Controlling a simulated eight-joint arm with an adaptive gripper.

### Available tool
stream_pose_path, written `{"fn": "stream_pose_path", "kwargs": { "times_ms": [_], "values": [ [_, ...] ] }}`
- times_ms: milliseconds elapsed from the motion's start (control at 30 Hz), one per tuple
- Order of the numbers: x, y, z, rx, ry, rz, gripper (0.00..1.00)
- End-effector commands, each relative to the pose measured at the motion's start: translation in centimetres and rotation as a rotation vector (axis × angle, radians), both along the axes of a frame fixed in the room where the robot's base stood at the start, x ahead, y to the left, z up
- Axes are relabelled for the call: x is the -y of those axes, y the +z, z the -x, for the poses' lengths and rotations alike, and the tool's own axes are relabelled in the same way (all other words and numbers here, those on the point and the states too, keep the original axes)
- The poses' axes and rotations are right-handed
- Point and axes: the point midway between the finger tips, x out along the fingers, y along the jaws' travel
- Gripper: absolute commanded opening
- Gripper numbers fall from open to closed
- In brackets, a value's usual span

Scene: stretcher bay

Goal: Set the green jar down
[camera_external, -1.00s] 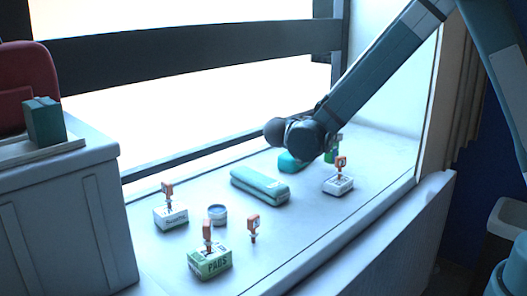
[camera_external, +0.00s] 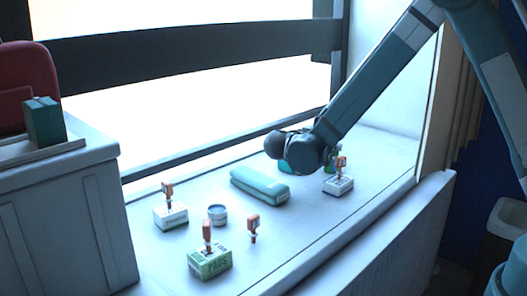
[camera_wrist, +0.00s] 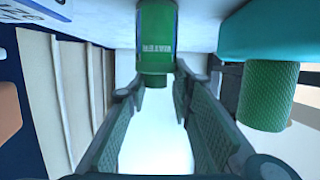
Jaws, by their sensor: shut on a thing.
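My gripper (camera_wrist: 158,78) is shut on the green jar (camera_wrist: 157,35), which shows a pale label and sits between the fingertips in the wrist view. In the external view, the jar (camera_external: 328,169) is mostly hidden behind my wrist and a white box with an orange-handled piece. It is at or close above the ledge; I cannot tell whether it touches.
A teal item (camera_wrist: 275,35) with a ribbed green cylinder (camera_wrist: 267,95) is close to the right of my fingers. The white box (camera_external: 338,186) is in front of the jar. A teal case (camera_external: 260,186), a small tin (camera_external: 217,214) and a green-white box (camera_external: 210,261) are farther left.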

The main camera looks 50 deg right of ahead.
Motion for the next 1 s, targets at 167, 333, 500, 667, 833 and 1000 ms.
{"fn": "stream_pose_path", "kwargs": {
  "times_ms": [167,333,500,667,833,1000],
  "values": [
    [0.0,-0.3,0.0,0.000,0.000,0.000,0.00],
    [0.0,-0.2,0.0,0.000,0.000,0.000,0.38],
    [0.0,-0.2,0.0,0.000,0.000,0.000,0.38],
    [0.0,-0.2,0.0,0.000,0.000,0.000,0.38],
    [-0.3,0.2,0.0,0.000,0.001,0.000,0.38],
    [-1.7,0.6,0.0,0.001,0.002,0.000,0.38]
  ]
}}
